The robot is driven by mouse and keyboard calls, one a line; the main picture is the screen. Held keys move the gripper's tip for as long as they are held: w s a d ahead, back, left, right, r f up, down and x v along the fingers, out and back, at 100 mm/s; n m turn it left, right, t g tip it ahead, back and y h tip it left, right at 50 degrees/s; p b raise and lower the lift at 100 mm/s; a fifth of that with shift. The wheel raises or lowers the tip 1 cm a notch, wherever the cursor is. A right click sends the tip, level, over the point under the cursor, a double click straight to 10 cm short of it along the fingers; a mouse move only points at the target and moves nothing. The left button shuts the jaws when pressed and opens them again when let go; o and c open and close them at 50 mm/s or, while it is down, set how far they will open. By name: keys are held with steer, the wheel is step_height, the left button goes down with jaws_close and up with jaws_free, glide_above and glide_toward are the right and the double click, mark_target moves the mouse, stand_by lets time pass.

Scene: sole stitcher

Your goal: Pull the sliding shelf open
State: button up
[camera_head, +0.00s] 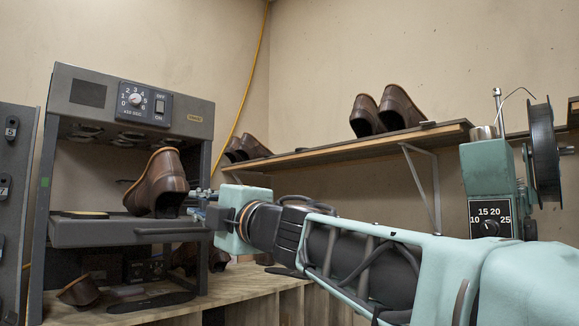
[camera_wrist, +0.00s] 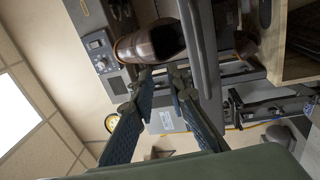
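The sliding shelf (camera_head: 100,233) is a dark grey tray in the grey machine at left, with a bar handle (camera_head: 170,231) along its front. A brown shoe (camera_head: 158,186) sits on the shelf. My gripper (camera_head: 198,202) is beside the shelf's right end, close to the shoe; part of it is hard to make out. In the wrist view my gripper (camera_wrist: 163,80) has its two blue-grey fingers apart with nothing between them. The shoe (camera_wrist: 150,44) shows just beyond the fingertips, and the handle (camera_wrist: 203,45) shows right of them. I see no clear contact with the handle.
The machine's control panel (camera_head: 144,104) is above the shelf. More shoes stand on a wall shelf (camera_head: 350,147) at the back. A wooden bench (camera_head: 215,287) is below. A teal machine with a dial (camera_head: 490,227) stands at right.

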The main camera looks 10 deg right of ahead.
steer(key=s, duration=0.1)
steer(key=s+d, duration=0.1)
steer(key=shift+s+r, duration=0.15)
steer(key=shift+s, duration=0.15)
stand_by(0.6)
steer(key=s+d+f+m+h, duration=0.3)
steer(key=d+f+m+h, duration=0.8)
steer(key=d+f+m, duration=0.7)
steer(key=s+d+f+m+g, duration=0.1)
steer(key=s+f+m+g, duration=0.3)
steer(key=s+f, duration=0.7)
steer(key=s+f+m+g, duration=0.2)
steer(key=s+f+g, duration=0.5)
steer(key=f, duration=0.6)
steer(key=w+r+p+v, duration=0.1)
steer(key=w+p+v, duration=0.2)
steer(key=p+v, duration=1.1)
steer(key=shift+a+r+m+p, duration=0.3)
steer(key=shift+r+p, duration=0.25)
steer(key=shift+p, duration=0.7)
